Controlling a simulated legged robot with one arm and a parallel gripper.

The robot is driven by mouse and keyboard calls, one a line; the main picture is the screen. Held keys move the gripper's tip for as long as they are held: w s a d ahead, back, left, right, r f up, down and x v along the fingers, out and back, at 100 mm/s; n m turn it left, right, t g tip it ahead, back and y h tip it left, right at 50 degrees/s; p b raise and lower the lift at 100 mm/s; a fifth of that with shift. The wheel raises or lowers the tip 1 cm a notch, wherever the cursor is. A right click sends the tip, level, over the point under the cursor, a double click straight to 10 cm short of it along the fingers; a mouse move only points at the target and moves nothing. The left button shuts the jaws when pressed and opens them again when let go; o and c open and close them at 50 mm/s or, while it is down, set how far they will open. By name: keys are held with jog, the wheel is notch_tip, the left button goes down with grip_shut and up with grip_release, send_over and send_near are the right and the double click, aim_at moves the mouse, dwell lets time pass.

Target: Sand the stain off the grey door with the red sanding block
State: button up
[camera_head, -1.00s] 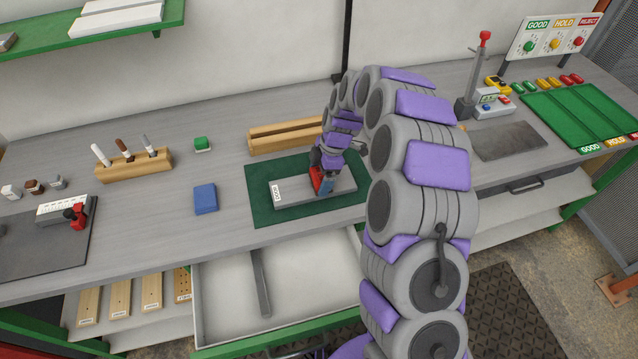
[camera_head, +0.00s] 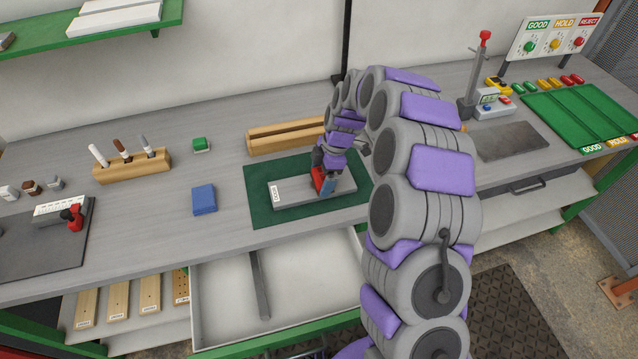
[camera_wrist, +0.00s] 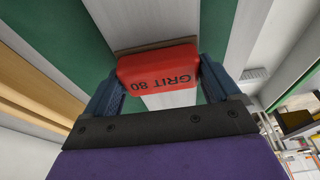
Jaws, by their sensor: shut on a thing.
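The grey door (camera_head: 293,192) lies flat on a dark green mat (camera_head: 262,211) on the bench, with a white label near its left end. My gripper (camera_head: 324,178) is over the right part of the door. It is shut on the red sanding block (camera_head: 318,181). In the wrist view the red sanding block (camera_wrist: 158,68), marked GRIT 80, sits between the two blue fingers of my gripper (camera_wrist: 158,82), against or just over the grey door (camera_wrist: 168,98). I see no stain; the block and arm hide part of the door.
A wooden slotted rail (camera_head: 285,134) lies behind the mat. An open drawer (camera_head: 300,292) is below the bench front. A green tray (camera_head: 580,115) is at right.

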aim_at(307, 186)
jog(key=shift+s+a+f, duration=0.15)
jog(key=shift+s+a, duration=0.15)
jog(key=shift+a, duration=0.45)
jog(key=shift+a, duration=0.1)
jog(key=shift+s+a, duration=0.25)
jog(key=shift+a, duration=0.55)
jog(key=shift+w+r+p, duration=0.1)
jog(key=shift+r+p, duration=0.2)
jog(key=shift+r, duration=3.4)
jog(key=shift+f, duration=0.25)
jog(key=shift+f+b, duration=1.2)
jog(key=shift+f, duration=1.8)
